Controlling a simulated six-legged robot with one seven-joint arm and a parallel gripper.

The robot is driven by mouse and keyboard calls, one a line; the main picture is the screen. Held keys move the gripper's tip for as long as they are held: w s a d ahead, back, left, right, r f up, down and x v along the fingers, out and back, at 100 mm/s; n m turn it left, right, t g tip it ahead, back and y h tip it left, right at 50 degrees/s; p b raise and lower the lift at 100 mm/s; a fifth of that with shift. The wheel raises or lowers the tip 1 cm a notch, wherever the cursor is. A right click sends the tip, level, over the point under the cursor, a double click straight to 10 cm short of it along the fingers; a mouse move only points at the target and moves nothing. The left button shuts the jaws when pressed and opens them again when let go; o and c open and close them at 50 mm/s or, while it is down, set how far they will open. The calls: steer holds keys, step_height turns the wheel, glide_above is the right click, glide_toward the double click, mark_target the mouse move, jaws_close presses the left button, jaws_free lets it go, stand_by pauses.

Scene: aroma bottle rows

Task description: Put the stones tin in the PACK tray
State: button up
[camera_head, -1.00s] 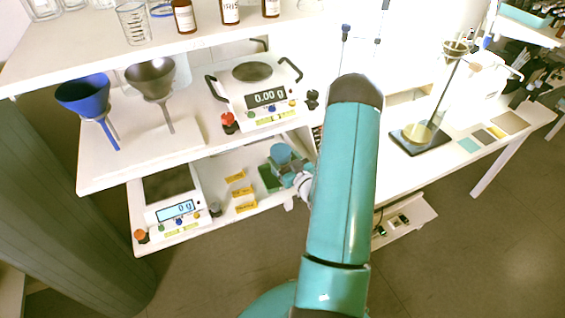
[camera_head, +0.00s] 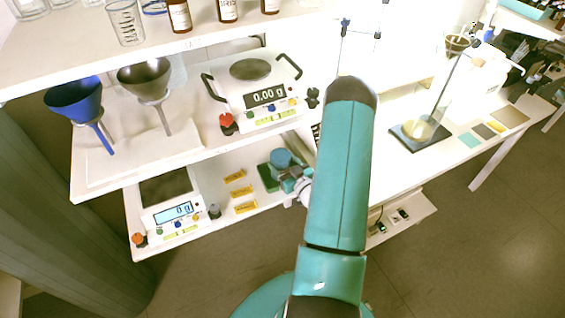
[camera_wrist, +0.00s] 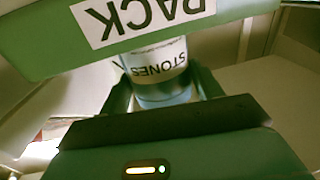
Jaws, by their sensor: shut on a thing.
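The stones tin (camera_wrist: 160,72) is a pale blue-grey cylinder with a STONES label, upside down in the wrist view. It also shows as a blue round tin (camera_head: 281,157) on the lower shelf in the head view. My gripper (camera_wrist: 162,92) is shut on the tin, one finger on each side. The green PACK tray (camera_wrist: 40,52) has a white label. Its wall hides one end of the tin in the wrist view. In the head view the tray (camera_head: 267,178) is beside and partly under the tin. I cannot tell whether the tin touches the tray floor.
Yellow labels (camera_head: 243,191) lie left of the tray on the lower shelf (camera_head: 222,218). A scale (camera_head: 172,203) stands farther left. Another scale (camera_head: 262,95) and funnels (camera_head: 74,102) stand on the shelf above. A stand (camera_head: 420,135) is on the right table.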

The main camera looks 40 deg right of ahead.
steer(key=shift+s, duration=0.1)
steer(key=o, duration=1.7)
steer(key=shift+f, duration=0.1)
steer(key=shift+r, duration=0.25)
steer(key=s, duration=0.4)
steer(key=s+a, duration=0.1)
steer(key=s, duration=0.3)
steer(key=s+a, duration=0.1)
steer(key=s, duration=0.3)
